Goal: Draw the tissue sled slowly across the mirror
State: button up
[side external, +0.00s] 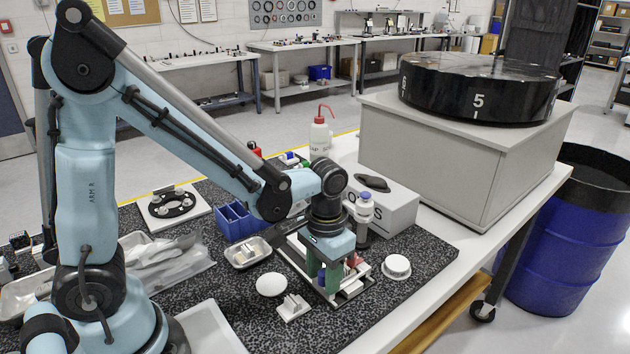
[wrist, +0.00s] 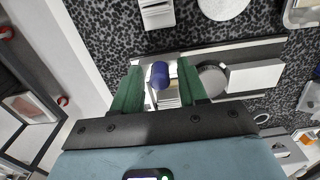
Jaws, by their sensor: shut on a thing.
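My gripper (side external: 333,272), with two green fingers, reaches down into the white-edged fixture (side external: 291,256) on the speckled dark board. In the wrist view my gripper (wrist: 158,66) has a rounded blue knob (wrist: 159,74) between its fingers. The knob belongs to a pale piece (wrist: 168,98), which looks like the tissue sled; my gripper is shut on it. The fingers and palm hide much of it. The mirror surface is mostly covered by my gripper, and I cannot tell whether the sled touches it.
A round white-rimmed part (side external: 396,267) stands right of the fixture. Behind are a dispenser bottle (side external: 363,210), a grey box (side external: 390,207), blue bins (side external: 240,221) and a metal tray (side external: 248,252).

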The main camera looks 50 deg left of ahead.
jog(key=o, duration=0.3)
jog(key=shift+f, duration=0.45)
jog(key=shift+r, duration=3.5)
jog(key=shift+s+a+r, duration=0.1)
jog(key=shift+s+a+r+t, duration=0.55)
jog(key=shift+a+r+t, duration=0.25)
jog(key=shift+t, duration=0.45)
jog(key=shift+s+a+r+t, duration=0.6)
jog(key=shift+a+t, duration=0.25)
jog(key=shift+t, duration=0.35)
jog(key=shift+s+a+r+t, duration=0.45)
jog(key=shift+a+r+t, duration=0.4)
jog(key=shift+t, duration=0.4)
